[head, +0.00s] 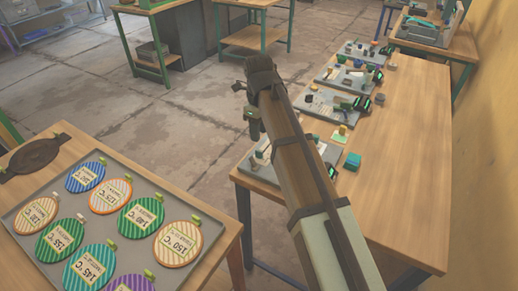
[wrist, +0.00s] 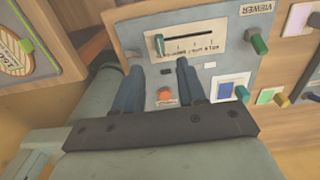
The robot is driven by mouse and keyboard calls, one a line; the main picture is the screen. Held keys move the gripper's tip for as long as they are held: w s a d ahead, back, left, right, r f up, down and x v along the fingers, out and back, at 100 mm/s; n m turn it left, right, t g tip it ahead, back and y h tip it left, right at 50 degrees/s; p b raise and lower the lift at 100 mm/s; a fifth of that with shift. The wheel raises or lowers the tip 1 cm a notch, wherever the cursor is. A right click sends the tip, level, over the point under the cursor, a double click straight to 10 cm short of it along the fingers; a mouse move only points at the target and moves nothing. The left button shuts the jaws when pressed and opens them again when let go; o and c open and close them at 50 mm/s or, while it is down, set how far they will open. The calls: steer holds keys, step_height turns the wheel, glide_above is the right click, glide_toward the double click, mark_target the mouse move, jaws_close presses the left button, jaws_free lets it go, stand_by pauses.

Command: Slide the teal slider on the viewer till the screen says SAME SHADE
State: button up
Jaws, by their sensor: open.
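The viewer panel (wrist: 133,36), a grey plate with a VIEWER label (wrist: 257,7), lies under my gripper in the wrist view. Its teal slider (wrist: 159,45) stands at the left part of a dark slot in a white scale strip (wrist: 200,44). The fingertips are just below the slot in the picture, with the slider near the left fingertip. I cannot tell whether they touch. No SAME SHADE text is readable.
In the head view, a tray (head: 128,166) of striped discs stands left. More panels (head: 352,77) line the right table (head: 410,165), whose right side is clear.

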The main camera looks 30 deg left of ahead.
mark_target(259, 151)
step_height(259, 151, down, 8)
steer(key=shift+f, duration=0.2)
steer(key=shift+c, duration=0.4)
jaws_close()
stand_by(0.5)
